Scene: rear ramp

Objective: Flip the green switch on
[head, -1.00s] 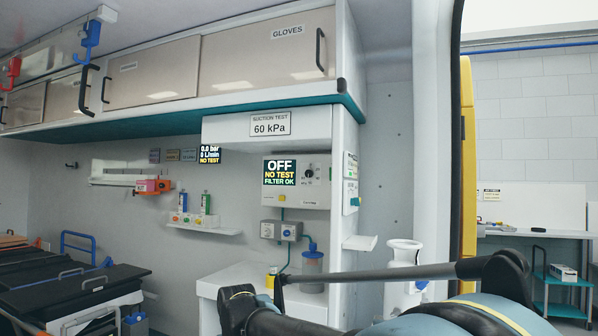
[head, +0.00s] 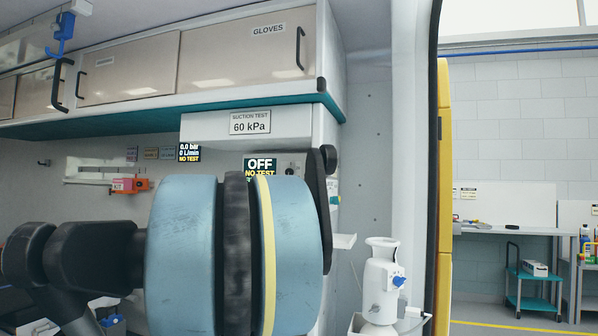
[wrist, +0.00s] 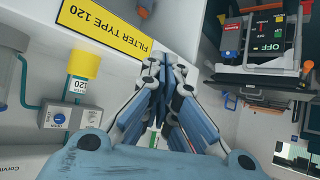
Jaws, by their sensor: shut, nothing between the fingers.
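I cannot make out a green switch clearly in any view. In the head view the suction unit's display (head: 260,168) reads OFF and NO TEST; my arm covers most of the unit below it. In the wrist view, a dark panel (wrist: 265,35) marked OFF, with a red label and an orange part, stands at the upper right. My gripper (wrist: 162,65) is shut and empty, apart from that panel in the picture. The gripper is hidden in the head view.
The wrist view shows a yellow FILTER TYPE 120 sign (wrist: 105,30), a yellow-capped container (wrist: 84,65) and a blue-knobbed box (wrist: 57,116) at left.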

